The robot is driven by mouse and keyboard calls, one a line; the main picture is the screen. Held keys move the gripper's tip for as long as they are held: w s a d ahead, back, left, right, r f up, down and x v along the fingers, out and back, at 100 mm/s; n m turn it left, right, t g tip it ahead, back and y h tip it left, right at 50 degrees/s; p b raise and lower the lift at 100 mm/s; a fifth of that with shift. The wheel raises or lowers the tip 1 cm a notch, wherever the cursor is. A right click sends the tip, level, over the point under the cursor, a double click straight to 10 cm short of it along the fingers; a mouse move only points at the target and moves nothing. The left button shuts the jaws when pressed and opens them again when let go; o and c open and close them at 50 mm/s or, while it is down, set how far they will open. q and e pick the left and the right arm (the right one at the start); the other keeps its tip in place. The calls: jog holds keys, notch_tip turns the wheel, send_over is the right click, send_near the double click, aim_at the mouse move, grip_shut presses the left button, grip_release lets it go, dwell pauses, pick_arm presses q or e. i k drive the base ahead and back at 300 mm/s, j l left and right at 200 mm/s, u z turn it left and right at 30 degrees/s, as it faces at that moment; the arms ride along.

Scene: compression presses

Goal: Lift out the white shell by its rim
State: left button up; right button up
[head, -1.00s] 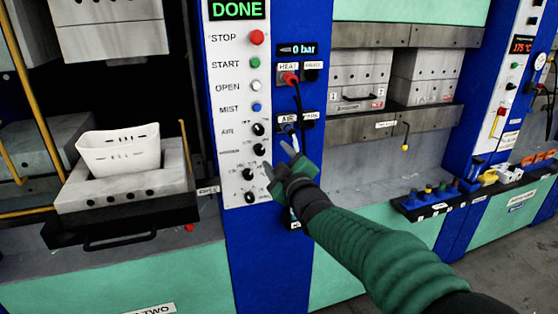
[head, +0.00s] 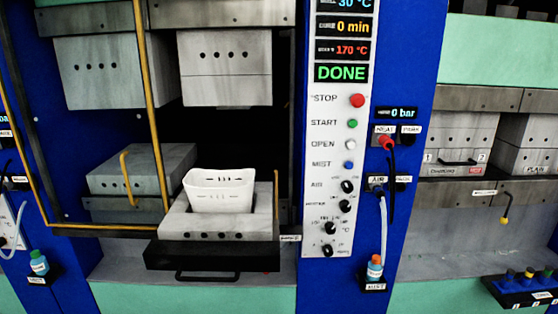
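The white shell (head: 220,193) is an open, basket-like tub with small slots near its rim. It sits upright in the grey lower mold block (head: 215,226), on a black pull-out tray (head: 212,254) with a handle at the front. The upper mold block (head: 211,77) hangs well above it, so the press is open. Neither of my grippers shows in the head view now.
The control panel (head: 337,150), reading DONE, stands right of the shell on a blue column (head: 410,80). Yellow guard bars (head: 147,110) rise left of the shell. A second grey block (head: 141,169) lies to its left. Hoses and small bottles (head: 375,267) hang on the columns.

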aim_at(205, 196)
jog(key=i+j+z, duration=0.15)
jog(key=j+z, duration=0.3)
jog(key=j, duration=0.15)
jog(key=j+z, duration=0.45)
jog(key=j, duration=0.1)
